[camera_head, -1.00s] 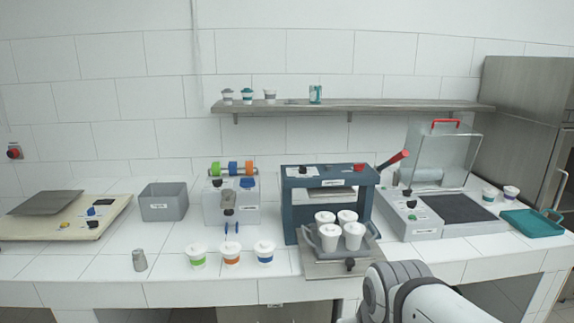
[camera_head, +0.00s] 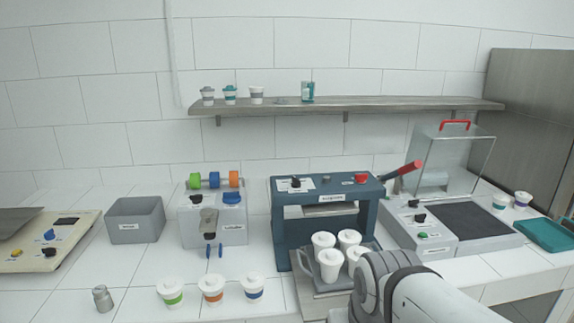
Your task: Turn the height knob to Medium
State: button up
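A dark blue press-like machine (camera_head: 281,235) stands mid-counter. Its top carries a black knob (camera_head: 295,183) on a white label plate and a red knob (camera_head: 361,179). Other black knobs sit on the grey filler-like machine (camera_head: 228,235), with one knob at its upper left (camera_head: 195,199), and on the grey machine at right (camera_head: 428,245), with one knob at its back (camera_head: 413,203). The labels are too small to read, so I cannot tell which knob is for height or its setting. My arm rises at the lower right; my gripper is not visible.
White lidded cups (camera_head: 330,264) stand in the blue machine's tray, partly behind my arm. Three banded cups (camera_head: 212,291) and a small metal shaker (camera_head: 103,299) stand at the front left. A grey bin (camera_head: 135,222) is at left. A red-tipped lever (camera_head: 410,168) sticks up right of the press.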

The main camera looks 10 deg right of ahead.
aim_at(296, 183)
jog(key=i, duration=1.05)
jog(key=u, duration=0.05)
